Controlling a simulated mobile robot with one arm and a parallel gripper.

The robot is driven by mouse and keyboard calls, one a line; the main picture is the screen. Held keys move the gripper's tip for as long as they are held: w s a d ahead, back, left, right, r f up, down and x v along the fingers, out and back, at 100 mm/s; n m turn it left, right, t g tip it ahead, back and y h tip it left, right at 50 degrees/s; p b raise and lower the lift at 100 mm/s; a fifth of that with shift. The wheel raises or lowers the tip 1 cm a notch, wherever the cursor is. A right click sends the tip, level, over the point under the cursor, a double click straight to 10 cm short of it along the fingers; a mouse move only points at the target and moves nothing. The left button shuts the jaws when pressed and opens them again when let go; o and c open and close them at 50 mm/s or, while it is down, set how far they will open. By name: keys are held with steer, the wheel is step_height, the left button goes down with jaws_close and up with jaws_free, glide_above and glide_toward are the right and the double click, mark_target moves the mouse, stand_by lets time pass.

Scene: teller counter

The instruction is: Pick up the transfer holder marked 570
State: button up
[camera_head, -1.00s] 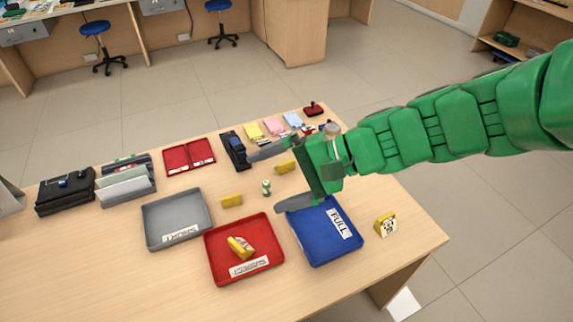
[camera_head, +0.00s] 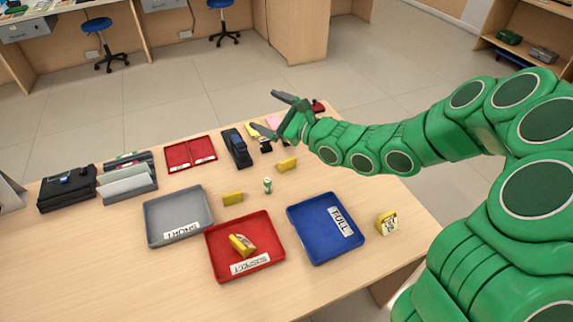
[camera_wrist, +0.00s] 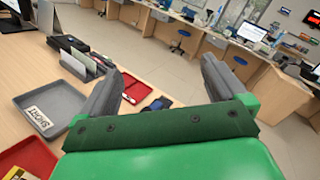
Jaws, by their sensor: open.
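Several yellow wedge-shaped holders are on the counter. One (camera_head: 387,222) stands right of the blue tray with a marked white face toward the head camera. One (camera_head: 242,244) lies in the red tray, with a pale marked face. Two others, (camera_head: 233,199) and (camera_head: 287,164), stand behind the trays with no marking visible. I cannot read 570 on any of them. My gripper (camera_head: 264,110) is open and empty, above the far part of the counter, away from all the holders. In the wrist view its jaws (camera_wrist: 160,68) are spread with nothing between them.
Grey (camera_head: 151,228), red (camera_head: 213,262) and blue (camera_head: 325,259) labelled trays stand at the front. A small green-and-white cylinder (camera_head: 267,185) stands between two holders. A dark blue device (camera_head: 237,148) and a red divided tray (camera_head: 190,155) are behind. Bare counter lies at the front left.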

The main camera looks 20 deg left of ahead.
mark_target(289, 163)
steer(key=w+d+f+m+t+h, duration=0.1)
steer(key=w+f+m+h, duration=0.1)
steer(key=f, duration=0.6)
steer(key=w+d+f+m+t+h, duration=0.1)
steer(key=w+d+f+m+h, duration=0.1)
steer(key=f+m, duration=0.3)
steer(key=w+d+f+m+t+h, duration=0.1)
steer(key=w+f+m+t+h, duration=0.1)
steer(key=f, duration=1.1)
steer(key=shift+w+d+f+m+h, duration=0.1)
steer(key=shift+w+m+h, duration=0.25)
steer(key=shift+w, duration=0.15)
steer(key=shift+w+d+f+m+h, duration=0.1)
steer(key=shift+w+m+h, duration=0.15)
steer(key=shift+w+m, duration=0.15)
steer(key=shift+f+x, duration=0.1)
steer(key=shift+x, duration=1.4)
steer(key=shift+f+x, duration=0.15)
steer(key=shift+x, duration=2.2)
steer(key=shift+r, duration=0.1)
steer(key=c, duration=1.1)
steer(key=shift+o, duration=0.2)
